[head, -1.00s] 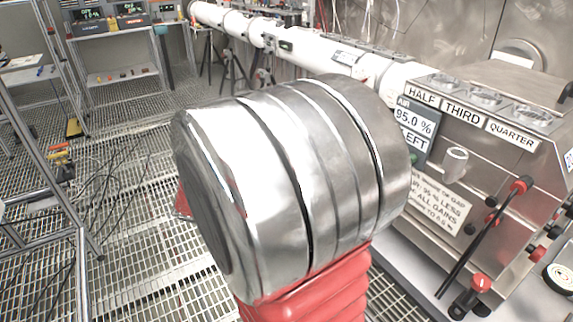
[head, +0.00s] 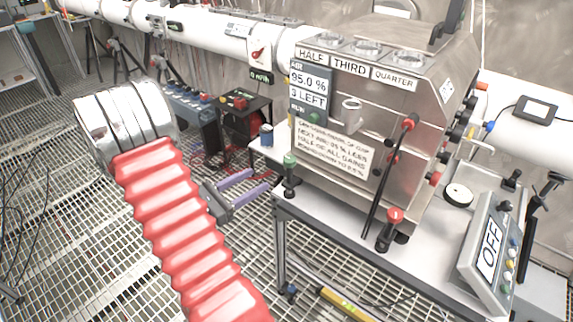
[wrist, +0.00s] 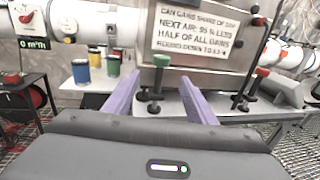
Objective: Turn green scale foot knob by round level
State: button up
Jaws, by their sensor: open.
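The green foot knob (head: 290,160) tops a dark post at the near left corner of the steel scale box, on the white table. In the wrist view the green knob (wrist: 161,60) stands upright beyond my gripper, roughly centred between the fingers. My gripper (head: 260,181) has two purple fingers, open and apart, pointing at the post from the left. In the wrist view my gripper (wrist: 159,75) holds nothing; contact with the knob does not show. A white round disc (head: 459,195), seemingly the round level, lies on the table right of the box; its bubble is too small to read.
A red foot knob (head: 395,214) stands at the box's front right corner. A tilted panel reading OFF (head: 489,250) sits at the table's right end. Small coloured cans (wrist: 96,68) stand left of the green knob. The grated floor is open at left.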

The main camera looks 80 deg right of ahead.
aim_at(284, 164)
jog(key=shift+s+d, duration=0.1)
jog(key=shift+d, duration=0.05)
jog(key=x, duration=1.3)
jog(key=shift+s+d, duration=0.1)
jog(key=shift+d, duration=0.15)
jog(key=shift+c, duration=0.4)
